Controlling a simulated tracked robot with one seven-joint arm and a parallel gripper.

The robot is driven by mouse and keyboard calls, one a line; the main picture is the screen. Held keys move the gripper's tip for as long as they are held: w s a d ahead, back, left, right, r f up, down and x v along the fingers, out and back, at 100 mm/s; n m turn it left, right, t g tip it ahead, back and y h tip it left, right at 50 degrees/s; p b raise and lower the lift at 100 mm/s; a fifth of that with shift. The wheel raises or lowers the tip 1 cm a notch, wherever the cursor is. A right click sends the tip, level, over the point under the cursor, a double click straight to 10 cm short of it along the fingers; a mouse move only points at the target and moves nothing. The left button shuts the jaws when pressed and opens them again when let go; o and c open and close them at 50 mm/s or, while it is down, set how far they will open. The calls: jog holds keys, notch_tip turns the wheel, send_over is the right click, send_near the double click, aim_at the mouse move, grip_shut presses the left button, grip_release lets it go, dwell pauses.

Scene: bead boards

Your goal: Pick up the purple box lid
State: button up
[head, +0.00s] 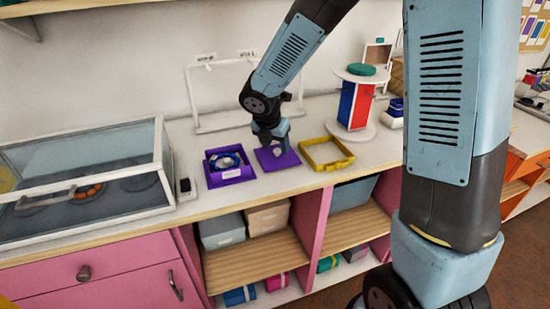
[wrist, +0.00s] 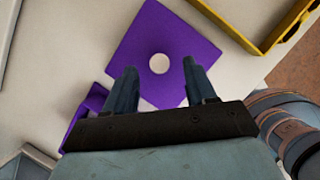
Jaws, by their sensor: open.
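The purple box lid (head: 282,160) is a flat square with a pale round knob, lying on the counter between a purple box and a yellow frame. In the wrist view the lid (wrist: 150,35) shows its knob (wrist: 159,64) just beyond my fingertips. My gripper (wrist: 157,70) is open, with its two fingers spread to either side of the knob's line and nothing between them. In the head view my gripper (head: 274,145) points down over the lid and hides part of it. I cannot tell the exact height above the lid.
The open purple box (head: 233,179), holding a blue round item, stands close left of the lid. A yellow frame (head: 338,166) lies to the right. A glass-topped case (head: 90,190) stands at the left, and a red-and-blue stand (head: 355,104) at the back right.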

jog(key=shift+x, duration=1.1)
jog(key=shift+c, duration=0.3)
grip_shut()
